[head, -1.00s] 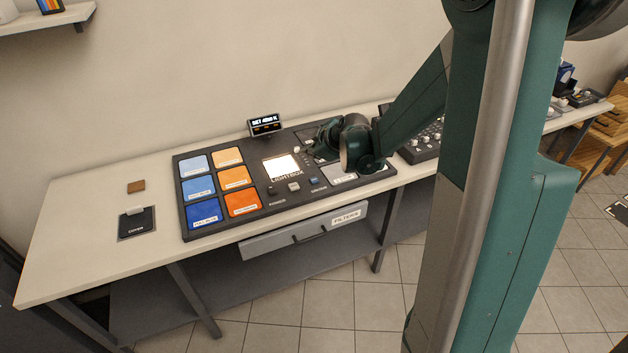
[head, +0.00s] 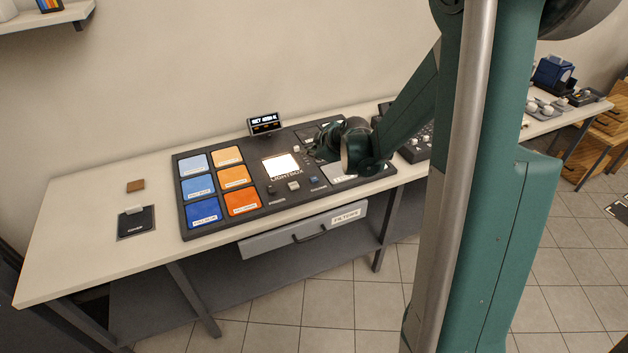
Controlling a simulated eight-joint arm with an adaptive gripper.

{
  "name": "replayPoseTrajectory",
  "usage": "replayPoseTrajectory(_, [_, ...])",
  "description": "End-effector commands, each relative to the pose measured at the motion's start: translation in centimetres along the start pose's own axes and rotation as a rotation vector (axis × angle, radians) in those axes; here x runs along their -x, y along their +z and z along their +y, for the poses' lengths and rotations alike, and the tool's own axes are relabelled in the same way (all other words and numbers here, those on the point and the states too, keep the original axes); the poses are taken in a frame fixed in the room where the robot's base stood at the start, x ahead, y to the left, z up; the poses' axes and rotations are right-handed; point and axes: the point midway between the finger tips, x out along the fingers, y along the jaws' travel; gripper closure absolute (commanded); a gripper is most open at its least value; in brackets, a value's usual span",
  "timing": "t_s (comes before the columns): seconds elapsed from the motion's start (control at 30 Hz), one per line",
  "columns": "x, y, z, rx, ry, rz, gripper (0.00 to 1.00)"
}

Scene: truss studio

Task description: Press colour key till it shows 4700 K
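The lightbox console (head: 258,212) is a dark panel on the bench with a lit white square (head: 280,165) at its middle. A small display (head: 264,123) stands behind it with white text too small to read surely. Small keys sit in front of the lit square, a pale one (head: 293,186) and a blue one (head: 314,181). I cannot tell which key is the colour key. My gripper (head: 314,150) is low over the console, just right of the lit square. My own wrist partly hides it, so its fingers and any contact with a key are unclear.
Blue and orange filter tiles (head: 234,177) fill the console's left part. A black cover pad (head: 136,224) and a brown block (head: 135,186) lie on the bench at left. A filters drawer (head: 300,233) hangs below the front edge.

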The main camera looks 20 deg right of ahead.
Motion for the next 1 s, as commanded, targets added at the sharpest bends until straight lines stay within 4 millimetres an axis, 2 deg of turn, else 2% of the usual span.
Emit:
replayPoseTrajectory(0.6, [-4.2, 3.1, -3.1, 0.000, 0.000, 0.000, 1.00])
replayPoseTrajectory(1.0, [-5.5, 4.0, -4.1, 0.000, 0.000, 0.000, 1.00])
